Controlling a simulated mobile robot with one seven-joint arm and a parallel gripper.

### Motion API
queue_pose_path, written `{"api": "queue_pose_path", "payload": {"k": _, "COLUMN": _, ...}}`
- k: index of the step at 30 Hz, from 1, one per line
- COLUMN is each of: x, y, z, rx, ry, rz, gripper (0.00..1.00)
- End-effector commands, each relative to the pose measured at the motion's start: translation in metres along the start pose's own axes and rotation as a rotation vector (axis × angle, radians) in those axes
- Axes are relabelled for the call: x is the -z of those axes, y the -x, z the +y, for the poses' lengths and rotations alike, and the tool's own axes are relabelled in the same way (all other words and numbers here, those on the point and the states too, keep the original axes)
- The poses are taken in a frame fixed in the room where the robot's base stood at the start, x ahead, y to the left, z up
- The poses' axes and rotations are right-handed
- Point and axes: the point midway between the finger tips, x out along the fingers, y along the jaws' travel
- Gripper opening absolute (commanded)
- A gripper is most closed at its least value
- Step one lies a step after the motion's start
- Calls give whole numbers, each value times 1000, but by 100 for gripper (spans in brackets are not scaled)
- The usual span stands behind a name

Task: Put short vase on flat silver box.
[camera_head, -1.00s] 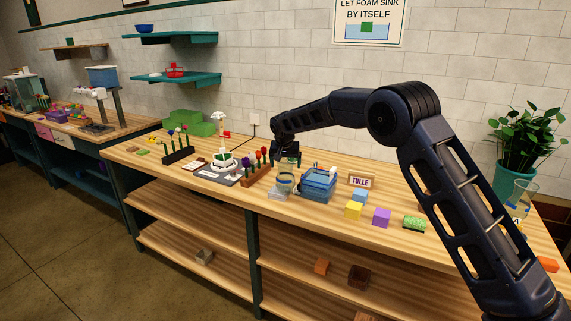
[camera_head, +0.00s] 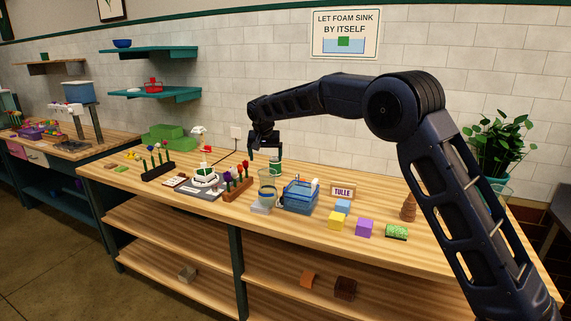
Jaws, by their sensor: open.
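The short vase (camera_head: 267,187), a clear glass cylinder, stands upright near the front of the wooden bench, left of a blue basket. The flat silver box (camera_head: 261,209) shows at the vase's foot. The vase appears to rest on it, though the exact contact is too small to make out. My gripper (camera_head: 266,158) is open and empty, with its fingers pointing down just above the vase's rim and apart from it.
A blue basket (camera_head: 300,196) stands close right of the vase. A green-and-white container (camera_head: 276,168) is behind. Coloured blocks (camera_head: 364,228) and a TULLE sign (camera_head: 342,191) are further right.

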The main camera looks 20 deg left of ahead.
Motion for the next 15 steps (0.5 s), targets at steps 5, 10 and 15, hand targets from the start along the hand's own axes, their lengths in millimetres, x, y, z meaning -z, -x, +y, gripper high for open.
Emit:
{"api": "queue_pose_path", "payload": {"k": 5, "x": 0, "y": 2, "z": 0, "rx": 0, "ry": 0, "rz": 0, "gripper": 90}}
{"api": "queue_pose_path", "payload": {"k": 10, "x": 3, "y": 6, "z": 8, "rx": -1, "ry": -4, "rz": 1, "gripper": 90}}
{"api": "queue_pose_path", "payload": {"k": 15, "x": 15, "y": 29, "z": 66, "rx": -7, "ry": -30, "rz": -4, "gripper": 90}}
